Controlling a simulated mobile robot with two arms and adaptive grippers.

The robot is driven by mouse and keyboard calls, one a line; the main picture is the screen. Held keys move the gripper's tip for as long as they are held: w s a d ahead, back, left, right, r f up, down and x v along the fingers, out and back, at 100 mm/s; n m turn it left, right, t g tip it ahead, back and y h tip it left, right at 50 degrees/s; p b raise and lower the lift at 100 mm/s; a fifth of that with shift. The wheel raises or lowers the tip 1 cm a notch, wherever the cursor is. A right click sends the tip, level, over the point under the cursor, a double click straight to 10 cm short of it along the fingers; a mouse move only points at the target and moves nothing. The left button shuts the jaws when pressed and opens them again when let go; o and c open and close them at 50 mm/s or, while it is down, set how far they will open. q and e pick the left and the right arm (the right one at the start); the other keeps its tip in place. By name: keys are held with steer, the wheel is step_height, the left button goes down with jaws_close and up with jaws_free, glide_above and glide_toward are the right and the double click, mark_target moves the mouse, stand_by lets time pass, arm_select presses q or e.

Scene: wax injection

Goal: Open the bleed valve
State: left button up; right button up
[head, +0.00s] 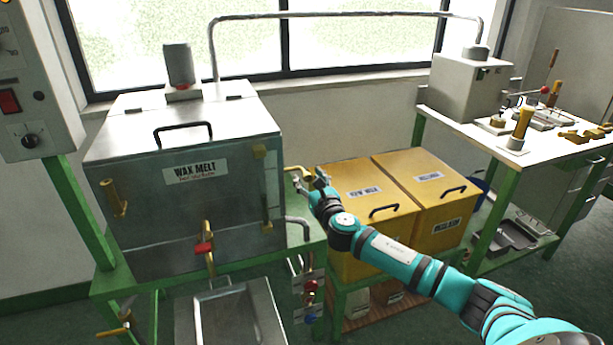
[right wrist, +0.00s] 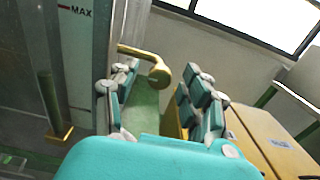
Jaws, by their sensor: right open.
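The metal wax melt tank (head: 130,150) stands at the left in the head view. A bent brass handle or fitting (head: 298,169) sticks out from its right side; it looks like the bleed valve, but no label on it shows. In the right wrist view the brass piece (right wrist: 152,62) runs out from the tank wall and bends down at its end. My right gripper (head: 311,183) is at that piece. In the right wrist view its open fingers (right wrist: 161,88) are on either side of the bent end, with no clear contact. My left gripper is not in view.
A brass tap with a red handle (head: 204,248) is on the tank's front, above a metal tray (head: 238,315). Yellow bins (head: 375,172) stand close on the right. Red and blue valves (head: 311,286) hang below the tank's bench. A white worktable (head: 550,150) is farther right.

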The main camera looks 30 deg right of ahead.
steer(key=shift+x, duration=1.15)
jaws_close()
